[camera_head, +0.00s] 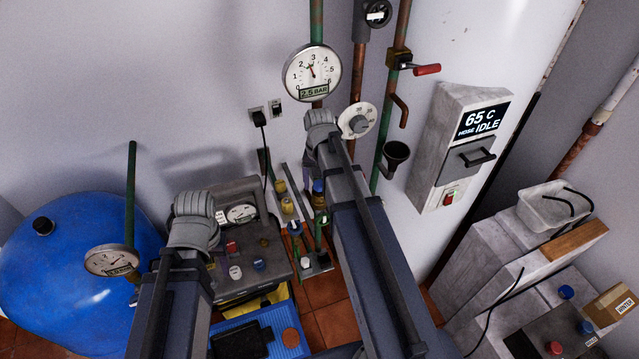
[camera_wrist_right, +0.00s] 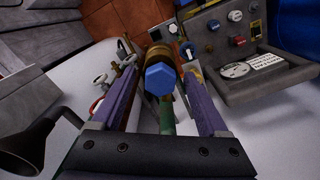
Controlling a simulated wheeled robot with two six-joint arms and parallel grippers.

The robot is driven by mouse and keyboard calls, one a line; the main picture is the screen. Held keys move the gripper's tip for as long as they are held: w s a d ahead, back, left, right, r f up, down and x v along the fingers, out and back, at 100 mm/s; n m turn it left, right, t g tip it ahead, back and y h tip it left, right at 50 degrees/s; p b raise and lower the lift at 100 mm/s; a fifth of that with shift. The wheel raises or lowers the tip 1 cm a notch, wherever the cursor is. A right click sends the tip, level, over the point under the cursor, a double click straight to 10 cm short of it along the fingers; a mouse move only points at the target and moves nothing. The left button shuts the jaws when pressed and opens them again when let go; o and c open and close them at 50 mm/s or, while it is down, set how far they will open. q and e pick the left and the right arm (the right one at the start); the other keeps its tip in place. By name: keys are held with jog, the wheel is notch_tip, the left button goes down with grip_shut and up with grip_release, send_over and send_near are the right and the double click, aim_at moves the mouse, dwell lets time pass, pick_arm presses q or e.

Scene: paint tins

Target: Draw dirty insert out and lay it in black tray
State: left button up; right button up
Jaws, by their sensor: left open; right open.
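A brass fitting with a blue hexagonal cap (camera_wrist_right: 160,79) stands on a green pipe in the right wrist view. The cap also shows in the head view (camera_head: 318,187). My right gripper (camera_wrist_right: 163,72) is open, with one purple finger on each side of the fitting. I cannot tell whether the fingers touch it. A dirty insert is not visible outside the pipework. The black tray (camera_head: 241,341) lies on a blue mat (camera_head: 290,343), partly behind my left arm. My left wrist is at the lower left of the head view; its gripper fingers are hidden.
A grey panel (camera_head: 262,263) with knobs and gauges stands left of the pipes. A blue tank (camera_head: 70,270) is at the far left. A black funnel (camera_head: 396,152) and a wall control box (camera_head: 462,140) are to the right.

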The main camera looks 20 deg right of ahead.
grip_shut()
dwell(1.2)
